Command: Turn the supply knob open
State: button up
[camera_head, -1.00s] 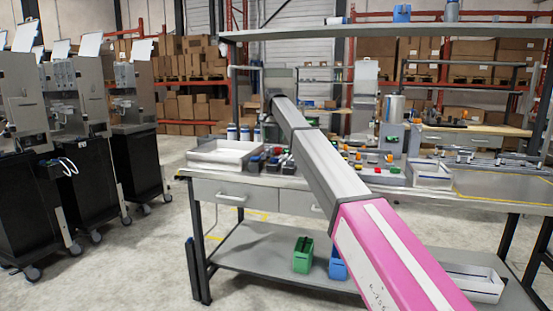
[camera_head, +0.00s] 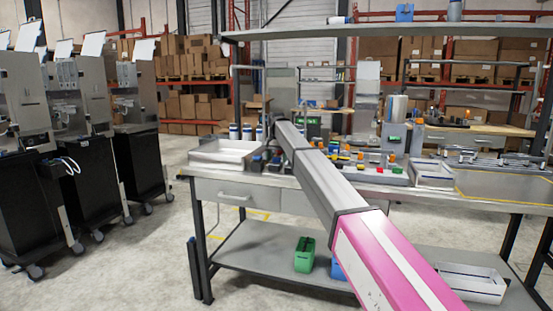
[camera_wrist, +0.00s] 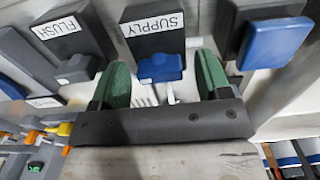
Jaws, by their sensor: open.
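The supply knob (camera_wrist: 160,67) is a blue block on a dark grey housing with a white SUPPLY label (camera_wrist: 153,25), seen upside down in the wrist view. My gripper (camera_wrist: 163,66) is open, with one green finger to the left of the knob and one to the right. The knob appears between the fingertips with a gap on each side. I cannot tell whether the fingers reach down around it. In the head view my arm covers the gripper and the knob.
A FLUSH housing (camera_wrist: 65,35) stands left of the supply housing in the wrist view. Another housing with a blue knob (camera_wrist: 274,43) stands close on the right. In the head view, a white tray (camera_head: 222,153) and small coloured parts share the workbench (camera_head: 225,173).

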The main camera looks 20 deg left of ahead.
jog(key=shift+c, duration=0.3)
jog(key=c, duration=0.9)
jog(key=shift+o, duration=0.2)
jog(key=n, duration=0.4)
jog(key=shift+n, duration=0.3)
jog(key=n, duration=0.9)
jog(key=shift+n, duration=2.2)
